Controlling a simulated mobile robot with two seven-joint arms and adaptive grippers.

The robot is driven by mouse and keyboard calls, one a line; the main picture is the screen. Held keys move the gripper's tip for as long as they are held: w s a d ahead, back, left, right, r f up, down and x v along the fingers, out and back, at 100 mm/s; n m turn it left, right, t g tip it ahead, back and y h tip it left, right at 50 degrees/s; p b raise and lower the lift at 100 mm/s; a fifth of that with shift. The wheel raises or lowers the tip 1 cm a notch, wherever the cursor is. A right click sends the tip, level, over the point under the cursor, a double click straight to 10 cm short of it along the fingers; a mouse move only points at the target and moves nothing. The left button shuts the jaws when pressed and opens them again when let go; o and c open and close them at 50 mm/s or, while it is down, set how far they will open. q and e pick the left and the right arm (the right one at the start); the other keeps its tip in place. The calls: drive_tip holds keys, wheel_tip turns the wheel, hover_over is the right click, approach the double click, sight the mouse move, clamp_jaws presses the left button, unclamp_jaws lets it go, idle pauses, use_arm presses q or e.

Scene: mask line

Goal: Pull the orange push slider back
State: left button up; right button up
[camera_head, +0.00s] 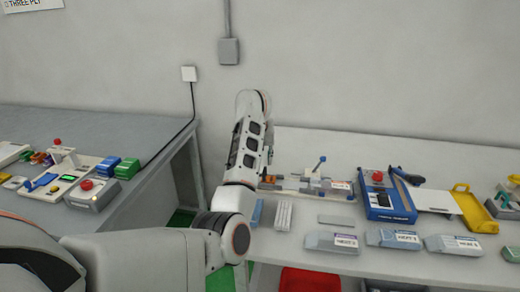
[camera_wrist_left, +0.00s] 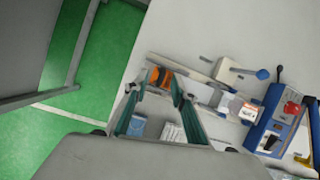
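The orange push slider (camera_wrist_left: 161,77) sits on the far left end of a light fixture rail (camera_wrist_left: 192,78) in the left wrist view. In the head view a small orange part of it (camera_head: 268,179) shows just right of my left arm. My left gripper (camera_wrist_left: 158,88) has two teal fingers spread apart, with the orange slider beyond and between their tips. Nothing is held between them; whether a finger touches the slider I cannot tell. In the head view my left forearm hides the gripper. My right gripper is in neither view.
A blue-knobbed lever (camera_head: 321,161) rises from the fixture to the right. A blue box with a red button (camera_head: 387,200) stands farther right. Grey labelled blocks (camera_head: 332,242) line the table's front. A second table (camera_head: 90,120) with several devices is at left.

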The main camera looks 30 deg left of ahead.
use_arm(q)
drive_tip(key=v, duration=0.8)
drive_tip(key=shift+s, duration=0.15)
